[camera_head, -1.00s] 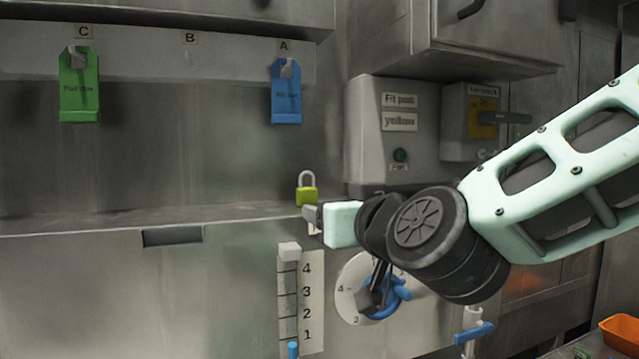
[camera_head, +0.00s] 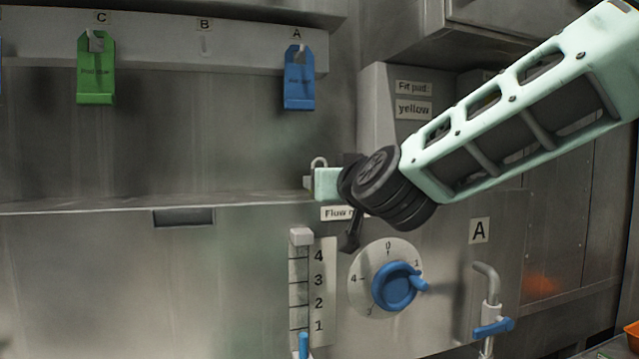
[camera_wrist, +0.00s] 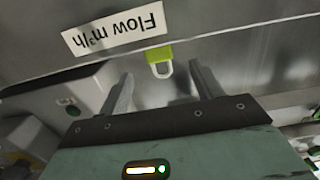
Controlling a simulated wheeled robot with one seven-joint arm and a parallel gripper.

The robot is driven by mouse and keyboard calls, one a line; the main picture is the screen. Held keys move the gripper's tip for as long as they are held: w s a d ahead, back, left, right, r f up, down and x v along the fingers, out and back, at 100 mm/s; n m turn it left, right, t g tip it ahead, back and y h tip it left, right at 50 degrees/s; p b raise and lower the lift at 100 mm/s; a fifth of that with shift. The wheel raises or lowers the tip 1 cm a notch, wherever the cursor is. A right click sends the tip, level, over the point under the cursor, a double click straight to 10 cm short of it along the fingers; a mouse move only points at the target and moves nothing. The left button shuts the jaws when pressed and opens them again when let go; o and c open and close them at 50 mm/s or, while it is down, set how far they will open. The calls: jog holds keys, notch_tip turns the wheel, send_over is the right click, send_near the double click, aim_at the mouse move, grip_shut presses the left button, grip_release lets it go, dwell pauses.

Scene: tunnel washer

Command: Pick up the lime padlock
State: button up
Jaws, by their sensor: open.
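The lime padlock (camera_wrist: 158,54) shows in the wrist view with its body just beyond the fingertips and its pale shackle reaching into the gap between them. My gripper (camera_wrist: 160,70) is open, with one finger on each side of the padlock and a gap on both sides. In the head view, my gripper (camera_head: 310,181) is at the ledge and hides the padlock's body. Only the top of the padlock's shackle (camera_head: 319,161) shows above it.
The padlock stands by the edge of a steel ledge (camera_head: 100,203). Below are a flow scale (camera_head: 300,290), a blue dial (camera_head: 396,286) and a blue-handled tap (camera_head: 492,328). Green (camera_head: 95,70) and blue (camera_head: 299,80) tags hang above. The ledge to the left is clear.

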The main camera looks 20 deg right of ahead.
jog(key=shift+w+d+f+p, duration=0.1)
jog(key=shift+w+p, duration=0.45)
jog(key=shift+w, duration=1.15)
jog(key=shift+w+f+p, duration=0.1)
jog(key=shift+w+p, duration=0.4)
jog(key=shift+w, duration=1.15)
jog(key=c, duration=1)
jog(key=shift+c, duration=0.6)
jog(key=shift+r, duration=0.15)
